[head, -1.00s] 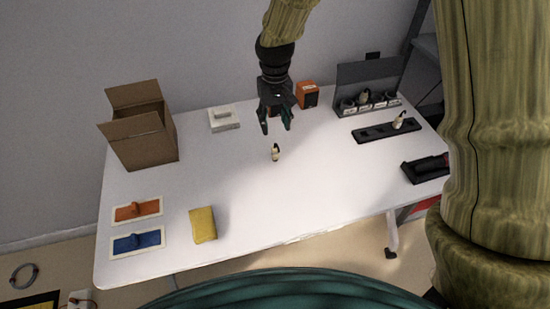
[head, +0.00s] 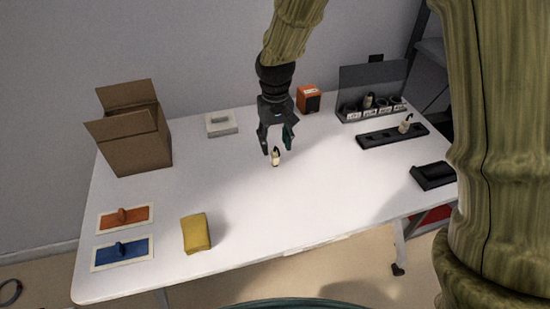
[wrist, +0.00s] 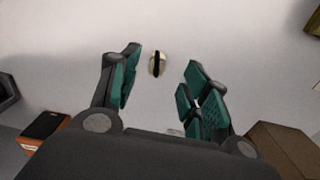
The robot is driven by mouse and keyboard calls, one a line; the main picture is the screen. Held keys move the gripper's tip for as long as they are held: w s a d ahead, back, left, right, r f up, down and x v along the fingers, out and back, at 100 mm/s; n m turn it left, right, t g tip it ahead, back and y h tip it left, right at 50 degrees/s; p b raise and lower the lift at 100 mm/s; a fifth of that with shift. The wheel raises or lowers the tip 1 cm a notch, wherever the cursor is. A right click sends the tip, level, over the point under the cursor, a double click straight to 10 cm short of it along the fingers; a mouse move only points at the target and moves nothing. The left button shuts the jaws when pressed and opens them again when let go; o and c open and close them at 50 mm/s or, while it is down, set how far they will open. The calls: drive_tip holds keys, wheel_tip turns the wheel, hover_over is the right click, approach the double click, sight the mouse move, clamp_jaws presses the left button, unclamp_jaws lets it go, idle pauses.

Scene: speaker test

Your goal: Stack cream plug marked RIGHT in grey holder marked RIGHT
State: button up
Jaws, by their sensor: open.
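A small cream plug with a dark stripe (head: 275,157) stands on the white table near its middle. My gripper (head: 277,150) is open just above and around the plug's top in the head view. In the wrist view the plug (wrist: 157,64) lies between and a little beyond the open fingers (wrist: 160,75). A second cream plug (head: 405,124) sits at the right end of a black strip (head: 375,139). The dark grey holder rack (head: 372,115) at the back right has several round sockets with white labels, and one dark-topped piece stands in it. The label lettering is too small to read.
An open cardboard box (head: 137,150) stands at the left back. An orange speaker-like box (head: 309,99) and a white block (head: 221,123) stand at the back. Orange (head: 125,217) and blue (head: 122,253) pads and a yellow sponge (head: 196,233) lie front left. A black tray (head: 433,176) is at the right.

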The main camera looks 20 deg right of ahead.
sight(276, 153)
drive_tip(key=shift+w+d+f, duration=0.1)
drive_tip(key=shift+f, duration=2.95)
drive_tip(key=shift+c, duration=0.3)
drive_tip(key=c, duration=1)
drive_tip(key=shift+o, duration=0.2)
drive_tip(key=shift+r, duration=0.1)
